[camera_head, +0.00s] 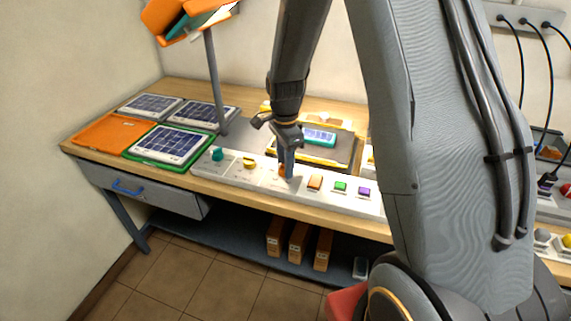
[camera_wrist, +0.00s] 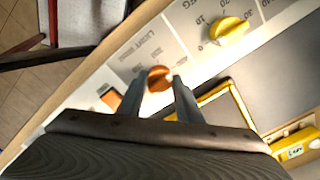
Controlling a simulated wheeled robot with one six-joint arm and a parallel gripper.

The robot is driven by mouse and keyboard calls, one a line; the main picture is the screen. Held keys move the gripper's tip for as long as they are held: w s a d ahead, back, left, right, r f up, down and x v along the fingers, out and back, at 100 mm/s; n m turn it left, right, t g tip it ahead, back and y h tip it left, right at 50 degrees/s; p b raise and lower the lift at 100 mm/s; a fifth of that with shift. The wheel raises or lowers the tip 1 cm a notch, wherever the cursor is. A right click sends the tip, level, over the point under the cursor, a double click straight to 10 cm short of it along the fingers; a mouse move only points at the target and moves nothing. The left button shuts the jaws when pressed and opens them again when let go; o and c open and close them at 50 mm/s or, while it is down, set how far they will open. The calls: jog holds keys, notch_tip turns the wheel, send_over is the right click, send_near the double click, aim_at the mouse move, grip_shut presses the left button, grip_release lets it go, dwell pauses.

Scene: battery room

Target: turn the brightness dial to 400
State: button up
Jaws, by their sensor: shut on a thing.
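An orange dial (camera_head: 282,171) sits on the light grey control strip (camera_head: 267,172) along the front of the bench. In the wrist view the orange dial (camera_wrist: 158,79) lies between my two fingertips, beside upside-down lettering that seems to begin with "LIGHT". My gripper (camera_head: 287,172) points down from above and is shut on this dial; it also shows in the wrist view (camera_wrist: 159,80). The fingers hide part of the dial and its scale, so I cannot read its setting.
A yellow dial (camera_wrist: 230,31) with a numbered scale and a teal knob (camera_head: 217,154) stand left of the orange dial in the head view. Orange, green (camera_head: 340,187) and purple (camera_head: 364,191) buttons stand to its right. A yellow-edged tray (camera_head: 352,152) lies behind.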

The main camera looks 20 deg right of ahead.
jog(key=shift+r, duration=0.1)
jog(key=o, duration=1)
jog(key=shift+o, duration=0.2)
jog(key=shift+r+b, duration=1.1)
jog(key=shift+r, duration=2.75)
jog(key=s+f+n+t+b, duration=0.1)
jog(key=s+n, duration=1.5)
jog(key=s, duration=0.1)
jog(key=shift+s+a+f+b, duration=0.15)
jog(key=shift+s+a+b, duration=0.1)
jog(key=shift+s+b, duration=0.15)
